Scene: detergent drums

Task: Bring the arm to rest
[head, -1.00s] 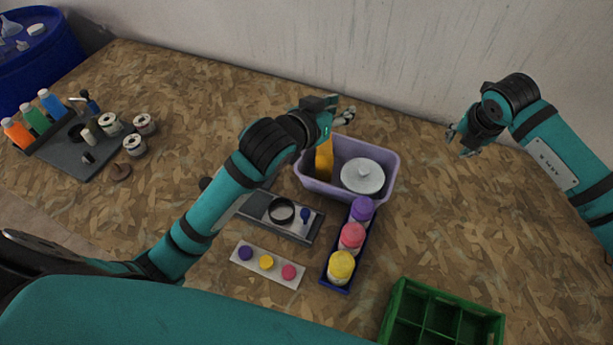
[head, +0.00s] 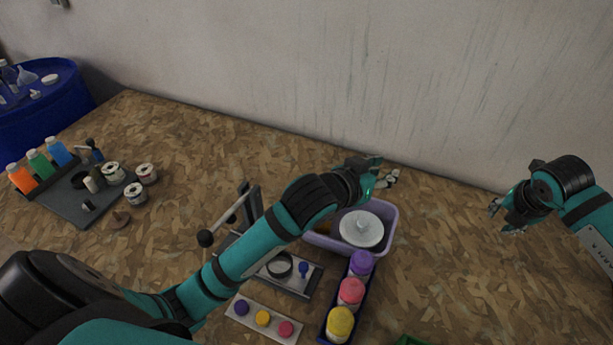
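My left gripper (head: 388,176) is above the back of the lilac bin (head: 391,226), its arm reaching across from the lower left. Its fingers look apart with nothing between them. My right gripper (head: 503,215) is at the right, above bare board and clear of other things. Its fingers look apart and empty. The bin holds a white round lid with a knob (head: 361,229); a yellow thing in it is mostly hidden behind my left arm.
A blue tray (head: 325,323) holds purple, pink and yellow-topped jars. A strip of coloured caps (head: 281,338) and a lever press (head: 247,207) are near my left arm. The wall (head: 420,90) is behind; the board right of the bin is clear.

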